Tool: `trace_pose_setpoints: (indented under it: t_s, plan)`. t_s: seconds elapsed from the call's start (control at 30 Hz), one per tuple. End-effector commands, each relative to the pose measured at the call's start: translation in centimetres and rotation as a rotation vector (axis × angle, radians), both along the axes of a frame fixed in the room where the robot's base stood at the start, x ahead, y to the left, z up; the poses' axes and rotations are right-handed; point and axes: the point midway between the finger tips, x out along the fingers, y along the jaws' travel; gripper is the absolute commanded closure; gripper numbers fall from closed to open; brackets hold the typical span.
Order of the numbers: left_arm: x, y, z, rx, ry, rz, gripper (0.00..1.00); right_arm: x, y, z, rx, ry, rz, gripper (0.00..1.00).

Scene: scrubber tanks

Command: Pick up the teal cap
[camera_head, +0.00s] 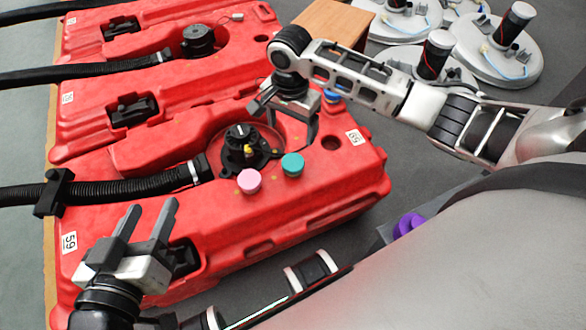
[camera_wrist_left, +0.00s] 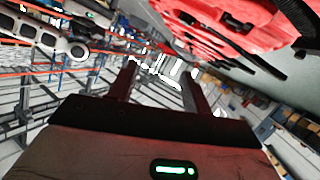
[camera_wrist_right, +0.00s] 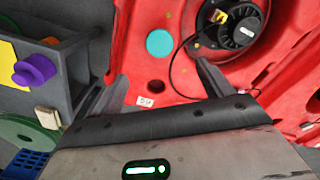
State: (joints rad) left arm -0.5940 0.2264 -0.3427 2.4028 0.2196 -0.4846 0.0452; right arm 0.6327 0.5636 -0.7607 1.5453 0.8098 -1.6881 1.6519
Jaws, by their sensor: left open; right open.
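The teal cap (camera_head: 293,163) sits on top of the nearest red tank (camera_head: 330,185), right of a pink cap (camera_head: 249,181). It also shows as a teal disc in the right wrist view (camera_wrist_right: 160,43), beyond the fingertips. My right gripper (camera_head: 284,122) is open and empty, pointing down over the tank, just behind the teal cap. My left gripper (camera_head: 153,207) is open and empty over the tank's front left end, well away from the cap. In the left wrist view, my left gripper's fingers (camera_wrist_left: 161,72) have nothing between them.
A black round fitting (camera_head: 240,147) with a cable stands left of the teal cap, joined to a black hose (camera_head: 120,188). More red tank sections lie behind. White round bases (camera_head: 495,50) stand at the back right. A grey bin (camera_wrist_right: 50,85) with a purple knob (camera_wrist_right: 35,70) is beside the tank.

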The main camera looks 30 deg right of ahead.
Motion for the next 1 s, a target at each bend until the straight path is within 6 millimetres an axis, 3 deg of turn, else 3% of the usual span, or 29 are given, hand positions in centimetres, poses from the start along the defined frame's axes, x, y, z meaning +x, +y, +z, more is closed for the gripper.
trace_pose_setpoints:
  t_s: [0.1,0.33,0.63,0.73,1.0]
  plan:
    - [0.2,-0.4,-0.2,-0.061,-0.013,-0.001,0.51,-0.1,0.0,-3.1,-0.001,0.003,0.000,0.21]
    - [0.3,-1.0,0.6,-0.194,-0.033,-0.012,0.51,-0.1,0.0,-7.8,0.000,0.001,0.002,0.21]
    - [0.4,-1.3,1.3,-0.270,-0.051,-0.022,0.51,-0.1,0.1,-10.2,0.002,-0.003,0.004,0.21]
    - [0.6,-1.3,1.5,-0.297,-0.091,-0.026,0.51,-0.1,-0.1,-11.8,0.000,-0.001,0.004,0.21]
    - [2.5,-0.6,5.8,-0.197,-0.445,-0.034,0.51,-0.2,-0.2,-14.5,0.001,-0.002,0.003,0.21]
